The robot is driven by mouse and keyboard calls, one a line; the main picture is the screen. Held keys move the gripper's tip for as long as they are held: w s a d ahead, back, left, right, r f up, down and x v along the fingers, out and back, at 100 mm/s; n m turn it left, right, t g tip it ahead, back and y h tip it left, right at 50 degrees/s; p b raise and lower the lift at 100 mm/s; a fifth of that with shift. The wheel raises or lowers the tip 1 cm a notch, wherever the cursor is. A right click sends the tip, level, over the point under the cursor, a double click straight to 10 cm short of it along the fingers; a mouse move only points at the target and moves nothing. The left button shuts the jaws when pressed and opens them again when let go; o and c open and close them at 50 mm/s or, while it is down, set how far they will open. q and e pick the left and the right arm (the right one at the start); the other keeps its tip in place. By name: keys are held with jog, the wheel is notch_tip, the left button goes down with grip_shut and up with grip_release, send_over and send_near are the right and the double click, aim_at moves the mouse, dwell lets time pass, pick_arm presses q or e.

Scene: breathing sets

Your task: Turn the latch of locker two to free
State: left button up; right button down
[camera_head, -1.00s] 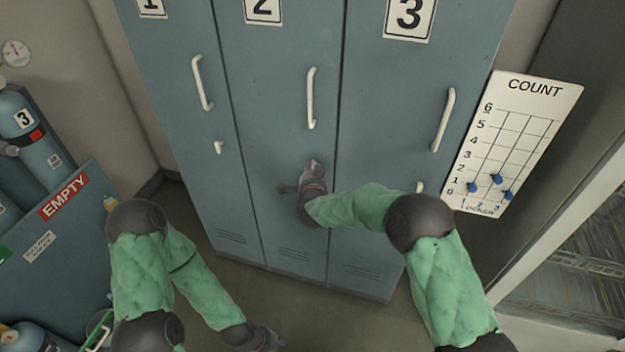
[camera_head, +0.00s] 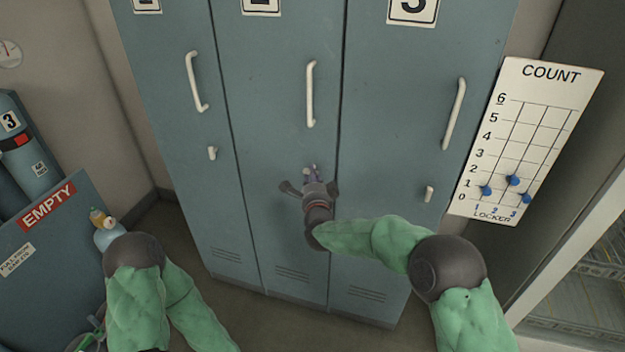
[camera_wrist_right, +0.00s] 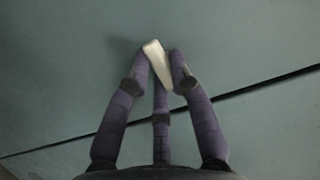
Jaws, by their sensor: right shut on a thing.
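Locker two (camera_head: 270,130) is the middle grey-blue door, with a long white handle (camera_head: 310,94) and its number plate (camera_head: 261,5) cut by the top edge. My right gripper (camera_head: 311,174) is at this door below the handle and covers the latch in the head view. In the right wrist view, the small cream latch (camera_wrist_right: 157,62) is between the fingertips of my right gripper (camera_wrist_right: 160,68), which is shut on it. The latch looks tilted in that view; its exact setting cannot be told. My left forearm shows at lower left; its gripper is out of view.
Locker one (camera_head: 170,100) and locker three (camera_head: 400,130) flank it, their small latches (camera_head: 212,153) (camera_head: 429,193) upright. A COUNT board (camera_head: 540,110) with blue markers hangs at right. A bin marked EMPTY (camera_head: 60,240) and gas cylinders stand at left.

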jog(key=shift+f+m, duration=0.1)
jog(key=shift+m, duration=0.3)
jog(key=c, duration=1.1)
grip_release()
jog(key=shift+d, duration=0.1)
jog(key=shift+s, duration=0.1)
jog(key=s, duration=1.1)
jog(key=shift+s+d, duration=0.4)
